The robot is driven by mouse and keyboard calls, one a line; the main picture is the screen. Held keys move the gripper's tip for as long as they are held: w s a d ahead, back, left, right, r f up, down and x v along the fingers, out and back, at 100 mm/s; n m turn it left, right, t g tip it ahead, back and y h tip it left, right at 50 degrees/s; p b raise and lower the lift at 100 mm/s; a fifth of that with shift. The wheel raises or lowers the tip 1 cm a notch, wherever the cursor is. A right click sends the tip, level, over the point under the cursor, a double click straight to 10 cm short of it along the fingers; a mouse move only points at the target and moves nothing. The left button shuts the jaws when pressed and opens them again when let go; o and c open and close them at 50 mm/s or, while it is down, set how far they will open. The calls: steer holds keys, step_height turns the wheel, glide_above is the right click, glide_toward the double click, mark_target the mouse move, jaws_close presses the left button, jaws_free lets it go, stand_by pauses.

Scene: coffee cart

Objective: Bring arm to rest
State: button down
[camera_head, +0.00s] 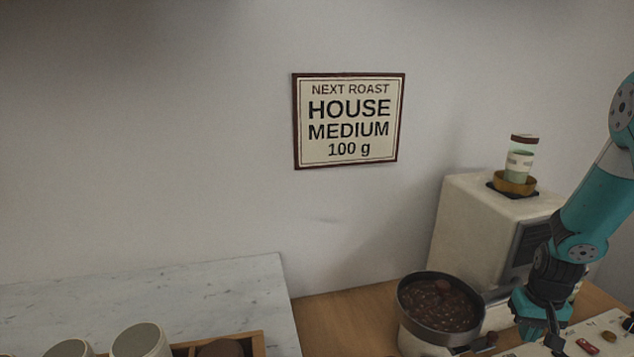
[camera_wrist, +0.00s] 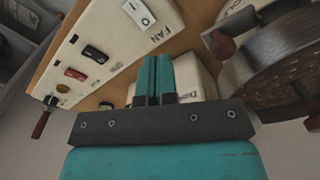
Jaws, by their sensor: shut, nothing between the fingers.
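My gripper (camera_head: 538,335) hangs at the lower right of the head view, over the edge of a cream control panel (camera_head: 602,325). In the wrist view my gripper (camera_wrist: 157,72) has its two teal fingers together, with nothing between them. The panel (camera_wrist: 125,62) shows at left there, with switches and a "FAN" label. My teal arm comes down from the right edge of the head view. The exact gap between fingertips and panel cannot be told.
A round dark pan of brown beans (camera_head: 442,300) stands left of my gripper. Behind is a cream machine (camera_head: 470,215) with a small container (camera_head: 521,158) on top. Cups (camera_head: 140,340) and a wooden box (camera_head: 258,343) stand at lower left. A sign (camera_head: 349,121) hangs on the wall.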

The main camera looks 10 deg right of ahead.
steer(key=s+a+r+n+t, duration=0.1)
steer(key=a+r+n+t, duration=0.15)
steer(key=a+r, duration=1.35)
steer(key=s+a+r+n+g+y, duration=0.1)
steer(key=s+a+r+n+y, duration=0.1)
steer(key=s+a+r+n, duration=0.2)
steer(key=s+a+r+n+g+y, duration=0.1)
steer(key=s+a+r+n, duration=0.4)
steer(key=s+a, duration=0.6)
steer(key=a+y, duration=0.1)
steer(key=a, duration=0.4)
steer(key=shift+a+r+g, duration=0.25)
steer(key=shift+r+g, duration=0.1)
